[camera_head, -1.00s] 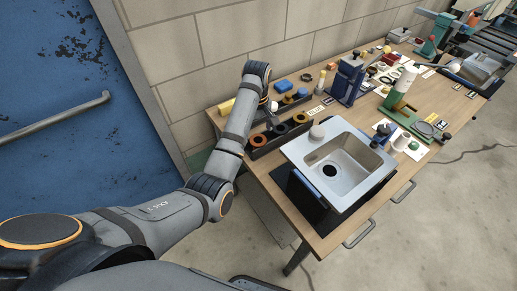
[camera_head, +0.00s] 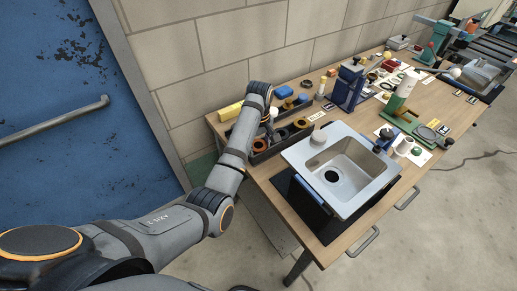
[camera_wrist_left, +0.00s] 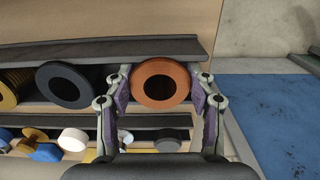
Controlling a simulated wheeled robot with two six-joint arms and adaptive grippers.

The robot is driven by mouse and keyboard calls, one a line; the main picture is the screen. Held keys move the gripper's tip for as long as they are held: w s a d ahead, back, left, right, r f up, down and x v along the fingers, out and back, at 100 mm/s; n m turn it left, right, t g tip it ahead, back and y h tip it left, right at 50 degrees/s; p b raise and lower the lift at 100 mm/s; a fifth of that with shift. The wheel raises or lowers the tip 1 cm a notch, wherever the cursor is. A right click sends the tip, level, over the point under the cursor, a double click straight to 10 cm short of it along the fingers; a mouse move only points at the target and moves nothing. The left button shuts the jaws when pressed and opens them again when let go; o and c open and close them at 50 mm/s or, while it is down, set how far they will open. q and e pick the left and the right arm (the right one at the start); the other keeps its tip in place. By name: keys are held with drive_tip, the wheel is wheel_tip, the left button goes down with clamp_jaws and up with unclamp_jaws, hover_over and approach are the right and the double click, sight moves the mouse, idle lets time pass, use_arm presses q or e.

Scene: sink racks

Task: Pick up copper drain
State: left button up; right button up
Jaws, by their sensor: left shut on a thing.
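The copper drain (camera_wrist_left: 160,66) is an orange-brown ring with a dark hole. In the left wrist view it sits between the two fingers of my left gripper (camera_wrist_left: 160,82), which is shut on it from both sides. It is still at the rack (camera_wrist_left: 120,48), and I cannot tell whether it is lifted. In the head view the copper drain (camera_head: 259,145) shows small at the near left end of the rack, under my left gripper (camera_head: 267,129), which is partly hidden by my arm. My right gripper is not in view.
A black drain (camera_wrist_left: 62,84) stands beside the copper one, with a gold drain (camera_head: 301,123) beyond it. A sink (camera_head: 350,200) stands to the right on the wooden table (camera_head: 275,178). A yellow block (camera_head: 231,111) lies behind the rack. A blue door (camera_head: 60,80) is at left.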

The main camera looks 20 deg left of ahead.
use_arm(q)
drive_tip(key=c, duration=0.4)
drive_tip(key=shift+r, duration=0.15)
drive_tip(key=shift+r, duration=0.35)
wheel_tip(320, 180, up, 9)
drive_tip(key=p, duration=0.7)
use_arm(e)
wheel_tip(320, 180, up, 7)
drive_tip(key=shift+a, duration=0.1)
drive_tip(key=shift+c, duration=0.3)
